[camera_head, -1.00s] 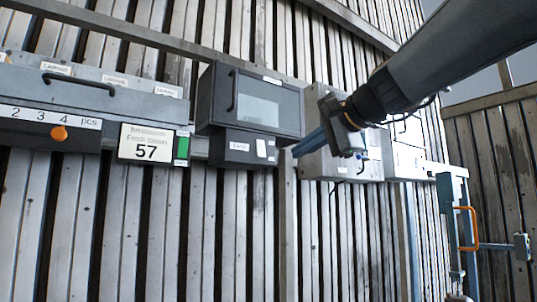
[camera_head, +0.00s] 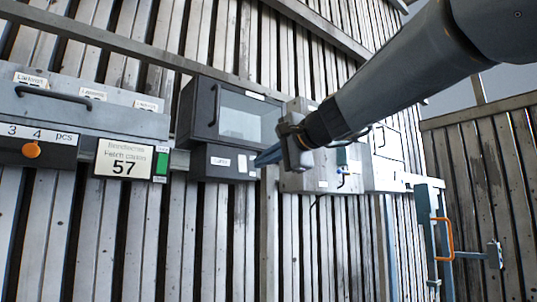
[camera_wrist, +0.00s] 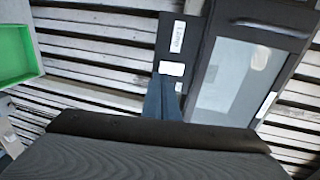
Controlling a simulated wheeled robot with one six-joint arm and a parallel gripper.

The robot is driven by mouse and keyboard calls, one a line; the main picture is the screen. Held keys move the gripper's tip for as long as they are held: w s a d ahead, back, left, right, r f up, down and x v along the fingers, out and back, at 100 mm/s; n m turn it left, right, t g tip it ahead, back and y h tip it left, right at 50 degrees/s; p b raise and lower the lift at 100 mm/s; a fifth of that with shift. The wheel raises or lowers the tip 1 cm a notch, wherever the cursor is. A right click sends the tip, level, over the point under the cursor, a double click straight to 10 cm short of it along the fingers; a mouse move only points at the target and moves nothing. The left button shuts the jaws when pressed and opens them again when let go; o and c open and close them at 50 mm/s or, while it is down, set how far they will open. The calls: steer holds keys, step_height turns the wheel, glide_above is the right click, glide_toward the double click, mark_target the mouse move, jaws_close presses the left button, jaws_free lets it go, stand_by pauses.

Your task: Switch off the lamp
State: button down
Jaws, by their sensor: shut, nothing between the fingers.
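A dark box (camera_head: 210,162) on the wall carries a white label that seems to read "Lamp" and two small white switch plates (camera_head: 242,163). In the wrist view the label (camera_wrist: 179,34) and a white plate (camera_wrist: 172,68) show, with a second plate partly hidden by my fingers. My gripper (camera_head: 257,162) is shut and empty, its blue fingertips at the right edge of the plates. In the wrist view the fingertips (camera_wrist: 167,77) lie just below the nearer plate; I cannot tell whether they touch it. No lamp is clearly seen lit.
A dark cabinet with a pale window (camera_head: 243,117) sits directly above the box. Left of it are a sign reading 57 (camera_head: 123,160) with a green part and an orange knob (camera_head: 31,150). Grey boxes (camera_head: 318,180) and an orange handle (camera_head: 442,240) are to the right.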

mark_target(243, 172)
steer(key=p+x, duration=0.2)
steer(key=x, duration=0.4)
steer(key=shift+w+a, duration=0.25)
steer(key=shift+w, duration=0.05)
steer(key=shift+f+b, duration=0.15)
steer(key=shift+b, duration=0.15)
steer(key=shift+w+a+f+b, duration=0.1)
steer(key=shift+w+f+b, duration=0.1)
steer(key=shift+b, duration=0.75)
steer(key=shift+w+t+b, duration=0.1)
steer(key=shift+t+b, duration=0.2)
steer(key=shift+b, duration=0.3)
steer(key=shift+r, duration=0.2)
steer(key=shift+s+d+f, duration=0.1)
steer(key=shift+s+d, duration=0.15)
steer(key=shift+s, duration=0.05)
steer(key=s+d+f+b, duration=0.2)
steer(key=s+d+b, duration=0.3)
steer(key=s, duration=0.6)
steer(key=shift+d+f, duration=0.15)
steer(key=shift+d, duration=0.95)
